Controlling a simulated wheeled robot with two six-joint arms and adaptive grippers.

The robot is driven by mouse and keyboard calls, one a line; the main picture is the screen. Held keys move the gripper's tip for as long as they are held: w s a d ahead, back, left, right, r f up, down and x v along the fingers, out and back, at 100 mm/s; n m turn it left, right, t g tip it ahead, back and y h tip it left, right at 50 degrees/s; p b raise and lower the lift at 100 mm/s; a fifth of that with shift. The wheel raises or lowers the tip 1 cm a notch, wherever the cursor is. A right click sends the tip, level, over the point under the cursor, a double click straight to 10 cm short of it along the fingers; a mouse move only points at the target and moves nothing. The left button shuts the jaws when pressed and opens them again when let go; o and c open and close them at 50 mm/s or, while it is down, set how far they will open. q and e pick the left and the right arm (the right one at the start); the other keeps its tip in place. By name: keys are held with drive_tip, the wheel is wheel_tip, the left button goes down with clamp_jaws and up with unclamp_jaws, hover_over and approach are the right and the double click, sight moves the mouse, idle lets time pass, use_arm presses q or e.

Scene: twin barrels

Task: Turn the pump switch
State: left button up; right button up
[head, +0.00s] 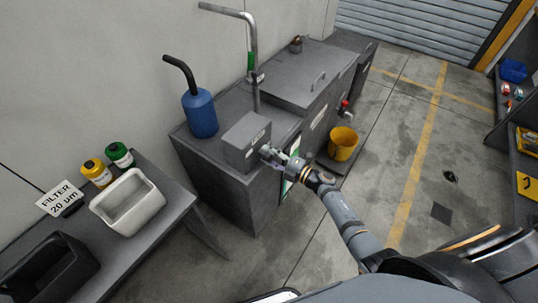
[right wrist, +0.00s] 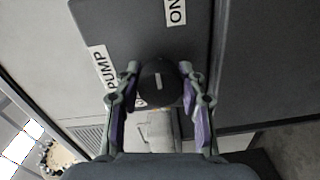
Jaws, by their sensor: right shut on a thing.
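The pump switch (right wrist: 158,84) is a round black knob with a light mark on it. It sits on the dark face of a grey box, beside a PUMP label (right wrist: 104,68) and an ON label (right wrist: 176,10). In the head view the box (head: 245,141) stands on the grey cabinet, and the knob itself is hidden by my gripper. My right gripper (head: 276,156) is at the box's front face. In the right wrist view its two fingers (right wrist: 158,92) are on either side of the knob, shut on it. My left gripper is not in view.
A blue container (head: 200,114) with a black spout stands behind the box. A yellow bucket (head: 343,144) is right of my gripper, below a red-handled tap (head: 345,105). A table at left holds a white bin (head: 127,203) and a black bin (head: 48,268).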

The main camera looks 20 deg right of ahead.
idle(0.3)
drive_tip(key=o, duration=1.2)
drive_tip(key=v, duration=1.2)
drive_tip(key=s+d+f+m+g+h, duration=0.1)
drive_tip(key=s+d+f+m+h, duration=0.3)
drive_tip(key=f, duration=0.4)
drive_tip(key=s+d+f+m+g+h, duration=0.1)
drive_tip(key=s+d+f+m+h, duration=0.15)
drive_tip(key=f+m, duration=0.5)
drive_tip(key=s+d+f+m+g+h, duration=0.1)
drive_tip(key=s+d+f+m+h, duration=0.25)
drive_tip(key=f, duration=0.65)
drive_tip(key=s+a+f+m+g, duration=0.2)
drive_tip(key=s+f, duration=0.3)
drive_tip(key=s, duration=0.4)
drive_tip(key=s+a+f+m+g+h, duration=0.1)
drive_tip(key=s+a+f+m+g, duration=0.1)
drive_tip(key=s, duration=0.8)
drive_tip(key=s+a+f+m+g, duration=0.2)
drive_tip(key=s+f+m+g, duration=0.2)
drive_tip(key=s+f, duration=0.3)
drive_tip(key=shift+s+a+f+g+h, duration=0.1)
drive_tip(key=shift+s+f+g+h, duration=0.1)
drive_tip(key=shift+s+g, duration=0.4)
drive_tip(key=shift+s+a+f+g+h, duration=0.1)
drive_tip(key=shift+s+g+h, duration=0.15)
drive_tip(key=shift+s, duration=0.55)
